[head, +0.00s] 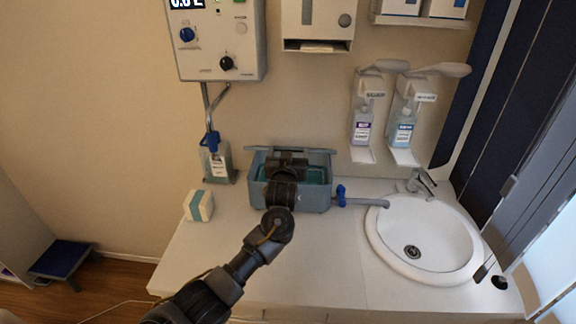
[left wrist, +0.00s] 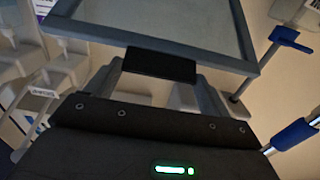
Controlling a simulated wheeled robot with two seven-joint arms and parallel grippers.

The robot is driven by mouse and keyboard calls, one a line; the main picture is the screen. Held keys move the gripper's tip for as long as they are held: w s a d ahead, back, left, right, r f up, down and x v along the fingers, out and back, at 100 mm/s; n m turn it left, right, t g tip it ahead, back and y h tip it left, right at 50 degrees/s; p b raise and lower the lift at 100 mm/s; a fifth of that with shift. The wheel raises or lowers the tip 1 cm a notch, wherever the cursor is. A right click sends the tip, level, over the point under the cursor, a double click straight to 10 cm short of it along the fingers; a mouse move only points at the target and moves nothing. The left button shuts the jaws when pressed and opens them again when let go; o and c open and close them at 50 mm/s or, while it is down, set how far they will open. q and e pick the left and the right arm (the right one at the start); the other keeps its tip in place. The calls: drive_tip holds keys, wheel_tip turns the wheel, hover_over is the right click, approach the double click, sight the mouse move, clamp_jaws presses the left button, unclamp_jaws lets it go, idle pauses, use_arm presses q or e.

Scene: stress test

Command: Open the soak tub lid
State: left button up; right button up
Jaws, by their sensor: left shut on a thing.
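The soak tub (head: 316,199) is a grey-blue box on the counter against the wall, with teal liquid showing inside. Its lid (head: 322,151) is raised at the back of the tub and looks almost edge-on in the head view. In the left wrist view the lid (left wrist: 95,32) is a grey frame around a pale panel, with a dark handle (left wrist: 160,64) on its near edge. My left gripper (head: 287,163) is over the tub, shut on that handle; its fingers (left wrist: 158,82) show on either side of it. My wrist hides the tub's middle. My right gripper is out of view.
A white sink (head: 385,242) with a tap (head: 421,184) is at the right. A blue-handled spout (head: 342,195) is beside the tub. A bottle (head: 217,164) and a small box (head: 198,206) stand left. Dispensers (head: 362,122) hang above. The front counter (head: 320,262) is clear.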

use_arm(q)
drive_tip(key=shift+w+r, duration=0.45)
drive_tip(key=shift+r, duration=0.35)
drive_tip(key=shift+w+r, duration=0.4)
drive_tip(key=shift+r, duration=0.35)
drive_tip(key=o, duration=1.3)
drive_tip(key=shift+s, duration=0.1)
drive_tip(key=s+b, duration=0.2)
drive_tip(key=s, duration=0.8)
drive_tip(key=shift+s, duration=0.4)
